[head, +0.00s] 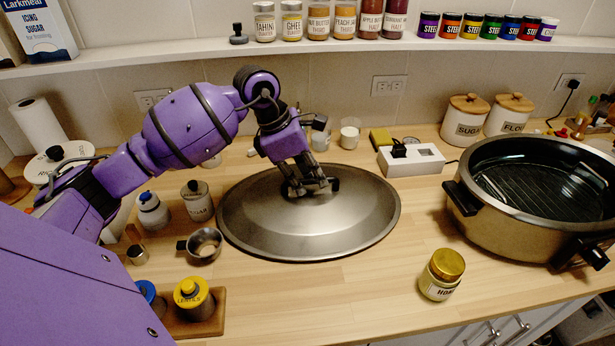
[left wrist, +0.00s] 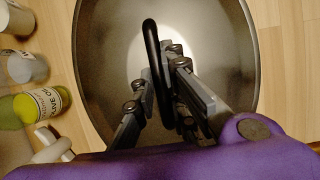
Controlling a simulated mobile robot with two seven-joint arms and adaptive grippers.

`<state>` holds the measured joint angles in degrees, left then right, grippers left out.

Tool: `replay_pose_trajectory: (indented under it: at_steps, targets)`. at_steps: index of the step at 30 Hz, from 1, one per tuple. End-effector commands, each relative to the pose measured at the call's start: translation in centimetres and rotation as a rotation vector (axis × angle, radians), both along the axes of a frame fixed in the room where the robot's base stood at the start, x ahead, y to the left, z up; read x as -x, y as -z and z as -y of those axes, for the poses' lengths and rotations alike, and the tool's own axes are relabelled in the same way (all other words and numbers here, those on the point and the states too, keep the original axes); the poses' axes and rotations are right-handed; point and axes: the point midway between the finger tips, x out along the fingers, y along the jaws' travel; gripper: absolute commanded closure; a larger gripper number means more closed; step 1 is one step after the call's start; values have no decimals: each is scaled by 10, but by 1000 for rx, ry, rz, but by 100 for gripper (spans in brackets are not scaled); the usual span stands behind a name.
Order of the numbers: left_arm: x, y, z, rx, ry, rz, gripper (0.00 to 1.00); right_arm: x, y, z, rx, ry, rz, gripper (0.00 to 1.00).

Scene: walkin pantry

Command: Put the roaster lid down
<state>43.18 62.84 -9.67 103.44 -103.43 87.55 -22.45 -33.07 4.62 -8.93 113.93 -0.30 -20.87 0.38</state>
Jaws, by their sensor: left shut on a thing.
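The roaster lid (head: 310,222) is a large oval metal lid with a dark handle. In the head view it is at the middle of the wooden counter and looks level, on or just above the surface; I cannot tell which. My left gripper (head: 312,188) is above its centre, shut on the handle. In the left wrist view the black loop handle (left wrist: 152,65) stands between the fingers of my left gripper (left wrist: 160,95), with the lid (left wrist: 105,60) below. The open roaster (head: 540,220) stands at the right without a cover. My right gripper is not in view.
A honey jar (head: 441,275) stands near the front edge, between lid and roaster. A small metal cup (head: 203,245) and a sugar jar (head: 197,200) are close to the lid's left side. A white box (head: 417,160) is behind it. Bare counter (head: 340,285) lies in front.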

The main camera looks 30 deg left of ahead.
Motion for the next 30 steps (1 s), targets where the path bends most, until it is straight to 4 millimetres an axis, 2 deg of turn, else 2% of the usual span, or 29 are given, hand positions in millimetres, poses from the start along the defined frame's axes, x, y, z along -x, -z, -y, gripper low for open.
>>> replay_pose_trajectory:
  at_steps: [11,12,16,25,30]
  targets:
    - [-1,3,0,1,0,6,100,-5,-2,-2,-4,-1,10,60]
    - [0,4,0,-1,0,2,85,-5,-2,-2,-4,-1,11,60]
    - [0,4,0,-1,0,2,70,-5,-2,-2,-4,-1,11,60]
    - [-1,2,0,0,0,3,70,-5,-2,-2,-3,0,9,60]
    - [2,-13,-6,-3,-1,7,70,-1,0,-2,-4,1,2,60]
